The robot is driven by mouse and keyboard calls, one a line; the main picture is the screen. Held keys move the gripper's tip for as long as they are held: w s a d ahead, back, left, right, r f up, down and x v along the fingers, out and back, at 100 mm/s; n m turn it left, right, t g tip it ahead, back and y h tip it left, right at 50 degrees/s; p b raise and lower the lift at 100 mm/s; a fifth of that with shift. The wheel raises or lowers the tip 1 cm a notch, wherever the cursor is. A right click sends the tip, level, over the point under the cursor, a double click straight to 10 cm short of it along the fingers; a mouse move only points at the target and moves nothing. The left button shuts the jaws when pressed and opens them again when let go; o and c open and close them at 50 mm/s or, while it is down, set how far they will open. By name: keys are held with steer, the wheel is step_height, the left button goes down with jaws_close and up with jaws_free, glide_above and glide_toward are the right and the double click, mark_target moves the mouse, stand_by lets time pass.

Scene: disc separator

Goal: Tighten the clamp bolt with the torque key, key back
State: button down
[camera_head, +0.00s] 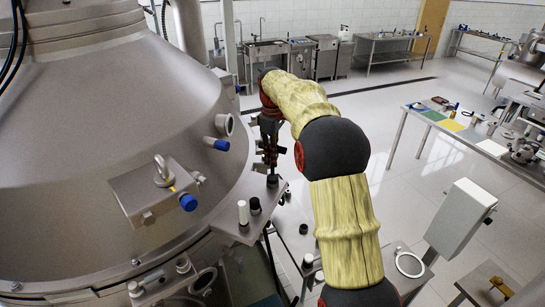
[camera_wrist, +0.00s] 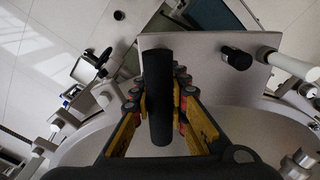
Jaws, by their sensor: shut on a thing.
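My gripper (camera_head: 268,152) is at the far end of the metal shelf plate (camera_head: 231,231) beside the large steel vessel. In the wrist view my gripper (camera_wrist: 163,104) is shut on an upright black cylindrical handle, which I take to be the torque key (camera_wrist: 158,92). In the head view a dark lower part of it (camera_head: 272,181) shows just under the fingers, at the plate's edge. I cannot tell whether it rests in the plate or hangs just above it. The clamp bolt cannot be told apart with certainty.
A black-handled tool (camera_head: 255,206) and a white-handled one (camera_head: 243,212) stand on the plate near my gripper. A block with a lifting ring and blue knob (camera_head: 188,202) sticks out from the vessel (camera_head: 120,110). Open floor lies to the right, before a table (camera_head: 490,148).

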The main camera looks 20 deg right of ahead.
steer(key=shift+f, duration=0.4)
steer(key=c, duration=2)
jaws_free()
steer(key=shift+w+r, duration=0.1)
steer(key=shift+w, duration=0.05)
steer(key=shift+c, duration=0.2)
steer(key=shift+o, duration=1.4)
steer(key=shift+s, duration=0.2)
steer(key=shift+o, duration=0.5)
steer(key=shift+w, duration=0.15)
step_height(320, 180, up, 11)
steer(key=shift+r, duration=0.15)
step_height(320, 180, up, 4)
steer(key=p, duration=0.3)
steer(key=shift+r+p, duration=0.25)
steer(key=shift+p, duration=0.1)
